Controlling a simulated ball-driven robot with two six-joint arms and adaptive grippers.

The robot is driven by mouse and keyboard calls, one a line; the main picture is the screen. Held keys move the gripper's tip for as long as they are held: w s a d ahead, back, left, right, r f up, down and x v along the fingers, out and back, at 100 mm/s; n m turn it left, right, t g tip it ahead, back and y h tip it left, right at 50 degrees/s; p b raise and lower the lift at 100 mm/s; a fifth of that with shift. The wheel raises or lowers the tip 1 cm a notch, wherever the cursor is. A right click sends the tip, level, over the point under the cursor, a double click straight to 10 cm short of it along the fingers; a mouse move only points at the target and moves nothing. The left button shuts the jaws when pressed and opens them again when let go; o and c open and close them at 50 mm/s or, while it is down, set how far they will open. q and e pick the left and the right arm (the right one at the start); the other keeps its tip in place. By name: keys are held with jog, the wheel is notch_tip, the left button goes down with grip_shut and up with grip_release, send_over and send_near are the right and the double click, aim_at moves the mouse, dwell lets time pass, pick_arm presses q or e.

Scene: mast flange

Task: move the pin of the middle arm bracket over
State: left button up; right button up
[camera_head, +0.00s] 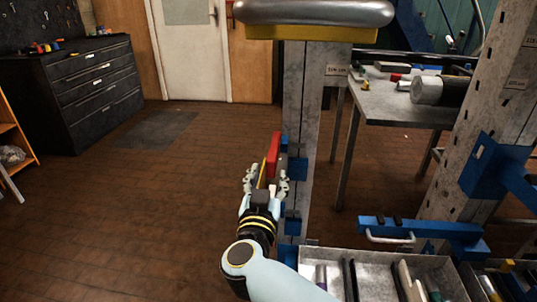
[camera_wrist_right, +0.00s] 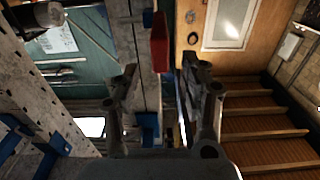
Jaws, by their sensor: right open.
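A grey upright mast (camera_head: 305,110) stands at the centre of the head view. Several blue brackets sit along its left side, one of them low on the mast (camera_head: 292,222). A red upright piece (camera_head: 273,155) stands beside the mast at the height of my right gripper (camera_head: 267,178); I cannot tell whether it is the pin. My right gripper is open in front of it, fingers apart. In the right wrist view the red piece (camera_wrist_right: 159,42) shows beyond the gap between the fingers (camera_wrist_right: 162,75), apart from them. The fingers partly hide the brackets. My left gripper is out of view.
An open tray of tools (camera_head: 330,257) lies below, right of my right arm. A blue arm with a grey handle (camera_head: 420,230) is at the right, near a second pillar (camera_head: 490,110). A cluttered grey table (camera_head: 395,110) stands behind. The brown floor at left is clear.

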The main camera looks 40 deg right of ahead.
aim_at(273, 155)
jog(key=b+x, duration=0.1)
jog(key=x, duration=0.3)
jog(key=b+x, duration=0.2)
jog(key=x, duration=0.3)
jog(key=shift+f, duration=0.2)
jog(key=shift+w+d+r+b, duration=0.1)
jog(key=shift+w+d+b, duration=0.15)
jog(key=shift+d+b, duration=0.1)
grip_shut()
